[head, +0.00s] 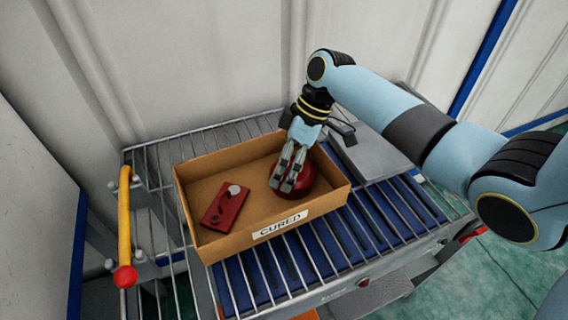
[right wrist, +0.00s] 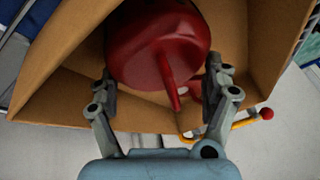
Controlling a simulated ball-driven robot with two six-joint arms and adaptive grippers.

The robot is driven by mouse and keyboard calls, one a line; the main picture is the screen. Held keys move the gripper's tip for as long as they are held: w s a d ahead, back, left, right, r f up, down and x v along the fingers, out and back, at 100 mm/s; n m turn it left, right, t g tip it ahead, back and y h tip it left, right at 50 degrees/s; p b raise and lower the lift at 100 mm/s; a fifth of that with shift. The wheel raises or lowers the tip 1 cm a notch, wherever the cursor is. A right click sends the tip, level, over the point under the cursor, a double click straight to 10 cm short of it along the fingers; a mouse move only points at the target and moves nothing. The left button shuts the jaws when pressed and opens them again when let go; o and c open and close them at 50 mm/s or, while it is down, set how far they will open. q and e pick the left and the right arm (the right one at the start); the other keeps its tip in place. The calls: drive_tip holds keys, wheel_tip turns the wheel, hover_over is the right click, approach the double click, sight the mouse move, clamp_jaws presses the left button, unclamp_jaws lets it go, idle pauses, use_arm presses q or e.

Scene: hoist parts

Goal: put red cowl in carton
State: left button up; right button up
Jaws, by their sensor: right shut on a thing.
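The red cowl (head: 304,184) is a rounded, glossy red part inside the open cardboard carton (head: 222,245) marked CURED, in its right half. My right gripper (head: 288,182) reaches down into the carton and is shut on the cowl. In the right wrist view the cowl (right wrist: 160,45) sits between the two fingers (right wrist: 165,92), with the carton's walls (right wrist: 60,95) around it. Whether the cowl touches the carton floor cannot be told. My left gripper is not in view.
A flat red plate (head: 224,208) with a pale round knob lies in the carton's left half. The carton stands on a wire rack (head: 345,250) with a blue panel below. A grey box (head: 362,155) is right of the carton. A yellow handle (head: 125,225) stands at the left.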

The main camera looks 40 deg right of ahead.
drive_tip(key=o, duration=1.3)
drive_tip(key=shift+o, duration=1.1)
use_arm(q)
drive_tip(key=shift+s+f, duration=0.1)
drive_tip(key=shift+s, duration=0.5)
use_arm(e)
drive_tip(key=shift+r, duration=0.15)
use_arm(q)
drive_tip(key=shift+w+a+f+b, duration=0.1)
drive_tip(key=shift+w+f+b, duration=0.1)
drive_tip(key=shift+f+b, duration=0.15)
use_arm(e)
drive_tip(key=v, duration=1.1)
drive_tip(key=shift+d+r, duration=0.2)
drive_tip(key=shift+r, duration=0.2)
drive_tip(key=shift+s, duration=0.1)
